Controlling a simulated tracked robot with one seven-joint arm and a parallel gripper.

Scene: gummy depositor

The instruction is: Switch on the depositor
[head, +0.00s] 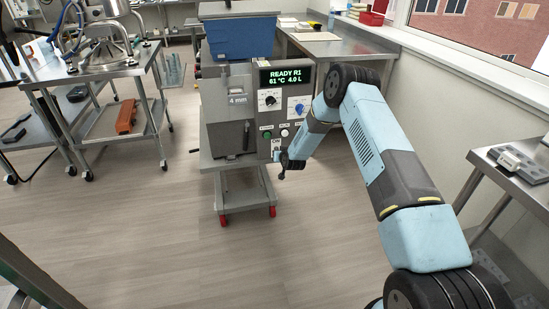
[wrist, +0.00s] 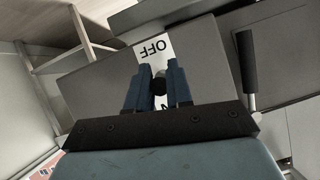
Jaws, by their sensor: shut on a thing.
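The depositor (head: 228,110) stands ahead on a cart, a grey machine with a front panel. Its display (head: 286,76) is lit and reads "READY R1", "61 °C 4.0 L". The white label plate (wrist: 153,47) shows "OFF" beyond the fingertips; part of another letter shows below. The fingers hide most of the knob, so I cannot tell its position.
A black-gripped lever (wrist: 247,62) stands right of my gripper in the wrist view. A blue hopper (head: 240,37) tops the machine. Steel tables stand at the left (head: 93,68) and right (head: 520,178). The floor (head: 165,225) before the cart is clear.

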